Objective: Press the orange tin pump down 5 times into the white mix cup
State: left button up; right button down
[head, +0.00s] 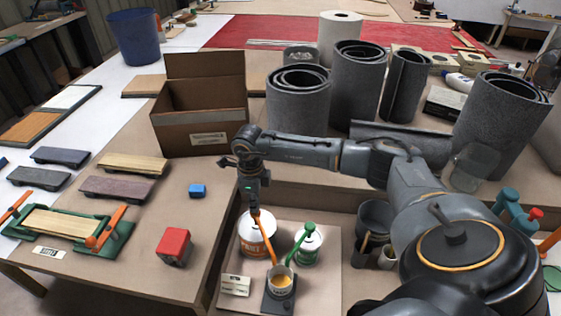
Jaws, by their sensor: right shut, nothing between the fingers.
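The mix cup (281,283) stands on a small dark scale (279,302) and holds something yellow-orange. My right gripper (254,209) points straight down at the top of the orange pump, shut and with nothing between its fingers. It looks very close to the pump head; I cannot tell whether it touches. My left gripper is not in view.
A second tin with a green pump (307,245) stands right of the orange one, its spout also toward the cup. A white label card (235,285) lies left of the scale. A cardboard box (200,110) and grey rolls (299,100) stand behind. A red block (173,246) sits left.

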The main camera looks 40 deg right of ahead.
jog(key=shift+s+f+b, duration=0.1)
jog(key=shift+f+b, duration=0.8)
jog(key=shift+f, duration=0.35)
jog(key=shift+r+p, duration=1.05)
jog(key=shift+r, duration=0.6)
jog(key=shift+f, duration=0.15)
